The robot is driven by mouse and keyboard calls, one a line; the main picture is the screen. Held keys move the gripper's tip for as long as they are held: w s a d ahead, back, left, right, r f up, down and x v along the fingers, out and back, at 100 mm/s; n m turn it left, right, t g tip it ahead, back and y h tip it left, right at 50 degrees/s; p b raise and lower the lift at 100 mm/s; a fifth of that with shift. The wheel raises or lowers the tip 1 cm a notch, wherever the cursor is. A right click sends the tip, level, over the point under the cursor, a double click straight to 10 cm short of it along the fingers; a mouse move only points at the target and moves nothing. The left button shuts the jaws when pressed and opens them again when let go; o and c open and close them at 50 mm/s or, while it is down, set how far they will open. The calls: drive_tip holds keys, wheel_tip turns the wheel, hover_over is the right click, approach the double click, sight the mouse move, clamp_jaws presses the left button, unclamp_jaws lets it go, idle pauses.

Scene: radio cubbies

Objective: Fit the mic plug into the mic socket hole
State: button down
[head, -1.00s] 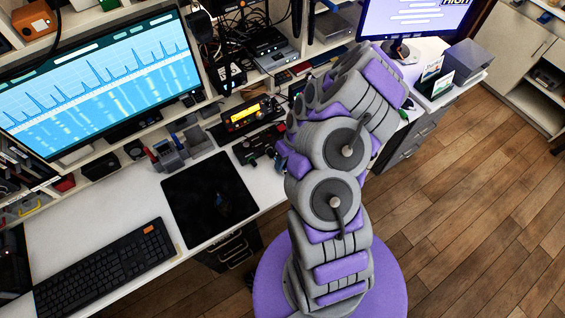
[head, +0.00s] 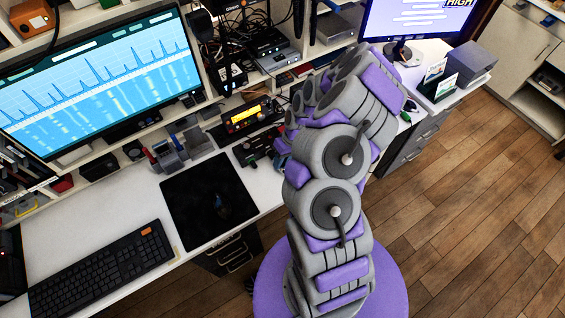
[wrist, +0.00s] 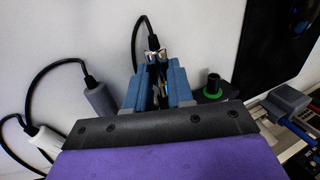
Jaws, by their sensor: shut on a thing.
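In the wrist view my gripper (wrist: 156,70) has its two blue-grey fingers close together over the white desk. They are shut on a small dark plug with shiny metal parts (wrist: 153,56), and a black cable runs up from it. The fingers hide most of the plug, and I cannot tell its exact tilt. A short black cylinder with a green ring (wrist: 212,90) stands right of the fingers, apart from them; I cannot tell whether it is the mic socket. No socket hole is clearly visible. In the head view my arm hides the gripper and plug.
A grey plug (wrist: 98,98) and a white plug (wrist: 46,141), both cabled, lie left of my gripper. A black desk mat (head: 208,200) holds a mouse. A radio with a yellow display (head: 249,117) stands behind. Shelves and a monitor (head: 95,85) bound the back.

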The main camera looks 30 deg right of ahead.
drive_tip(key=shift+w+b, duration=0.95)
drive_tip(key=shift+w, duration=0.15)
drive_tip(key=c, duration=0.9)
unclamp_jaws()
drive_tip(key=p+v, duration=0.3)
drive_tip(key=v, duration=1.4)
drive_tip(key=shift+r+p, duration=0.15)
drive_tip(key=shift+p, duration=0.2)
drive_tip(key=shift+w+d, duration=0.1)
